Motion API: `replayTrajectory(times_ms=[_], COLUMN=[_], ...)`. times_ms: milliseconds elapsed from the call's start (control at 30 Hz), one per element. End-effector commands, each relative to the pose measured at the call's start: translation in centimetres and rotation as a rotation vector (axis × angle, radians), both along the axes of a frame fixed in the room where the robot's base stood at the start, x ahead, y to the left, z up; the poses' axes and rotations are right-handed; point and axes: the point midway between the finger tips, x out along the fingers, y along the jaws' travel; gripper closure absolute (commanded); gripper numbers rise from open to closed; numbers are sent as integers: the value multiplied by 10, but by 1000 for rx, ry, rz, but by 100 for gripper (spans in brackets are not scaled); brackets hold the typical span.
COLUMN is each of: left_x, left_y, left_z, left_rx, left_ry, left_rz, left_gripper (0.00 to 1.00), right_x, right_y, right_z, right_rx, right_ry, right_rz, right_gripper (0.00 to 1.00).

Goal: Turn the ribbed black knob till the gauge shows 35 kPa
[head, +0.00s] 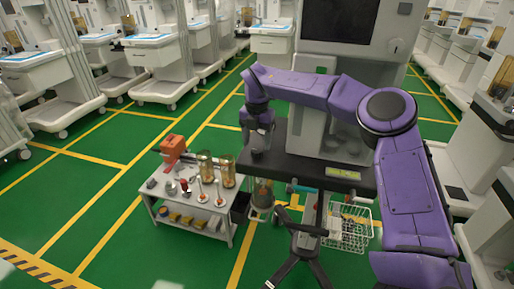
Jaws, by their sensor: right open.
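My right arm, purple, comes in from the right and bends across the front of the near cart. My right gripper (261,151) points down at the left end of the cart's black worktop (310,172). It is open, and its fingertips are small and dark against the cart. I cannot make out the ribbed black knob or a gauge reading; the gripper and arm cover part of that area. A clear canister (262,194) hangs below the worktop's left end, under the gripper. My left gripper is not in view.
A low grey trolley (200,229) with an orange-red device (173,148), amber jars and small items stands left of the cart. A wire basket (349,230) hangs below the worktop. A black-legged stand (297,252) is in front. Green floor is free at left.

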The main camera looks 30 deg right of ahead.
Motion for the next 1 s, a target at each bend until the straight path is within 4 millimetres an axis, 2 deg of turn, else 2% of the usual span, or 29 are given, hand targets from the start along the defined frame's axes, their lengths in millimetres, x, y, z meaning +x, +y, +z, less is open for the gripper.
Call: replayTrajectory(times_ms=[100,200,367,900,1000], left_x=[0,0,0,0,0], left_y=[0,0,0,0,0], left_z=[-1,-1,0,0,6], left_rx=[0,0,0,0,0], left_ry=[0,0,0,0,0], left_rz=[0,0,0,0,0], left_gripper=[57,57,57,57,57], right_x=[1,1,0,0,4], right_y=[0,0,0,0,-3], right_z=[30,52,70,72,58], right_rx=[-1,0,0,-3,-101], right_ry=[-3,-3,1,2,18], right_rz=[-1,-1,0,2,52], right_gripper=[35,35,35,35,35])
